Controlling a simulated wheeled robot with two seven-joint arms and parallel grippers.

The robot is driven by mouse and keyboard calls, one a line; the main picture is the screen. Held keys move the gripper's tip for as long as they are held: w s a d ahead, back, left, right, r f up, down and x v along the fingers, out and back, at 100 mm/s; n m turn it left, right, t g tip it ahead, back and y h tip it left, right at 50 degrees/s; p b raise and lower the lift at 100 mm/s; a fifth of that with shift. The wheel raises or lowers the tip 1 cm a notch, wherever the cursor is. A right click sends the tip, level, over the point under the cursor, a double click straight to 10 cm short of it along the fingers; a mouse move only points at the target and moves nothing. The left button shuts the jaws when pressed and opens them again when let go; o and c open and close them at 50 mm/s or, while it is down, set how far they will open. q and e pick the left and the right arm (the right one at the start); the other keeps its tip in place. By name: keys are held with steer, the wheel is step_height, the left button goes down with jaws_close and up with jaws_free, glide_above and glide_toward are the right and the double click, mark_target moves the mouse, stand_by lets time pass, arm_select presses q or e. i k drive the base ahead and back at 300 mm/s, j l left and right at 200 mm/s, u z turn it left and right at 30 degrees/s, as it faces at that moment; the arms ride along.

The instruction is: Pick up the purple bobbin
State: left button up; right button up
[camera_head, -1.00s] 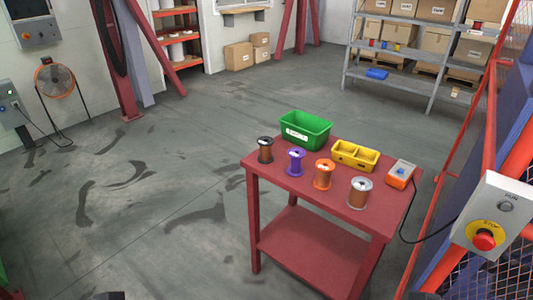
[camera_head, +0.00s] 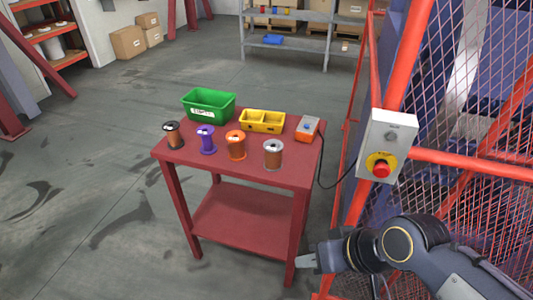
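The purple bobbin (camera_head: 207,141) stands upright on the red table (camera_head: 180,155), between a black bobbin (camera_head: 173,135) on its left and an orange bobbin (camera_head: 236,146) on its right. A grey-rimmed bobbin (camera_head: 273,154) stands further right. My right gripper (camera_head: 306,262) is low, beside the table's front right leg, well below and to the right of the purple bobbin. It is seen from the side, so its opening cannot be told. My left gripper is not in view.
A red mesh fence with a stop-button panel (camera_head: 387,145) is close on the right. The floor left of the table is clear.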

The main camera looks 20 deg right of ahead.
mark_target(205, 132)
steer(key=i+j+z, duration=0.1)
steer(key=i+j, duration=0.45)
steer(key=i, duration=0.2)
steer(key=i+j+z, duration=0.15)
steer(key=i+j, duration=0.45)
steer(key=i, duration=0.15)
